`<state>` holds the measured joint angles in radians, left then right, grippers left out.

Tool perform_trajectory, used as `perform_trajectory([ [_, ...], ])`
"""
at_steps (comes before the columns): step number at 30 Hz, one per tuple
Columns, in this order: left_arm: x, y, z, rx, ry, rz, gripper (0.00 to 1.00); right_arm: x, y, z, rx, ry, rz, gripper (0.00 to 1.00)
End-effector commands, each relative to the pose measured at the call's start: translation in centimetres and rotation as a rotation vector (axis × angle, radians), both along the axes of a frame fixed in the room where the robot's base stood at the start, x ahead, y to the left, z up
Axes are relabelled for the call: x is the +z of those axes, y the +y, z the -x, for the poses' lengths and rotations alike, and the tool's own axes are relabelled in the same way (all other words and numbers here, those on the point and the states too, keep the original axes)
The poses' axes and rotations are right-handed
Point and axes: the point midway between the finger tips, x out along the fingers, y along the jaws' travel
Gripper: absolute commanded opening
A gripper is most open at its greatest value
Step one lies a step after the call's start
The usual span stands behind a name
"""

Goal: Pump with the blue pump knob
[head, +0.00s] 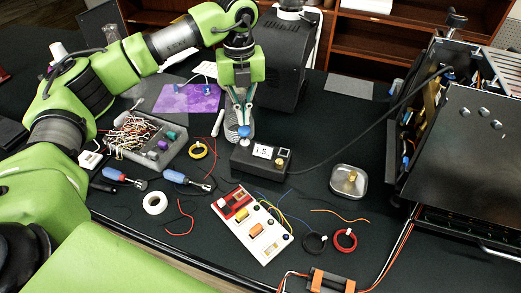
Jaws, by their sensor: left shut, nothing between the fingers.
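The blue pump knob (244,131) is near the middle of the head view, just left of a black box with a small display. A pale, see-through vessel shows around and behind my fingers there. My left gripper (243,116) points down directly above the knob, its fingertips at or very near the knob's top. It is shut with nothing between its fingers. I cannot tell whether the fingertips touch the knob. My right gripper is not in view.
The black display box (262,156) has a cable running right. A grey parts box (150,133) stands left, with screwdrivers (187,179) in front. A white board (252,226), wire spools and a metal dish (349,181) lie nearby. A large open black machine (462,130) stands right.

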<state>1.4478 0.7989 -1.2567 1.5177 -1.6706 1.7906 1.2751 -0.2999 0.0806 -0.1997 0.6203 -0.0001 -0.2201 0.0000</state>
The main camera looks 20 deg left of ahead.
Motion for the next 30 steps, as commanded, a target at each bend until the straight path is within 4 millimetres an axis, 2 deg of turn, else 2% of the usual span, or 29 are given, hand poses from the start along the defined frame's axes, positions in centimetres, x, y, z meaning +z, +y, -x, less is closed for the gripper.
perform_trajectory([
  [30,-3.8,0.0,0.0,0.000,0.001,-0.001,0.00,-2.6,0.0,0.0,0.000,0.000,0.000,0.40],
])
